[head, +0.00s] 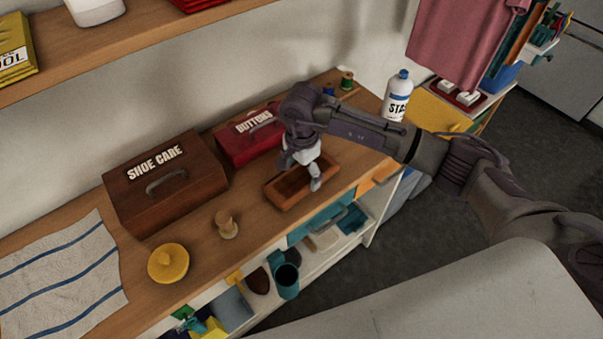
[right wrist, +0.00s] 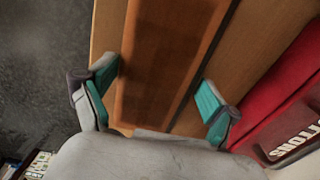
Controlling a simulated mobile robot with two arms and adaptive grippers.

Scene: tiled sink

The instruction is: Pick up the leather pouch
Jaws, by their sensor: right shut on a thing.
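I cannot make out a leather pouch for certain in either view. My right gripper (head: 302,172) reaches down over a brown open-topped tray (head: 287,197) near the front edge of the wooden counter. The tray appears to rest at counter level. The gripper hides part of the tray's inside. My left gripper is not in view.
On the counter (head: 195,250) stand a brown shoe care box (head: 165,190), a red buttons box (head: 240,145), a wooden knob-like piece (head: 227,224), a yellow lidded piece (head: 168,262) and a striped cloth (head: 65,280). A white bottle (head: 397,97) is beyond my arm. Shelves below hold several things.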

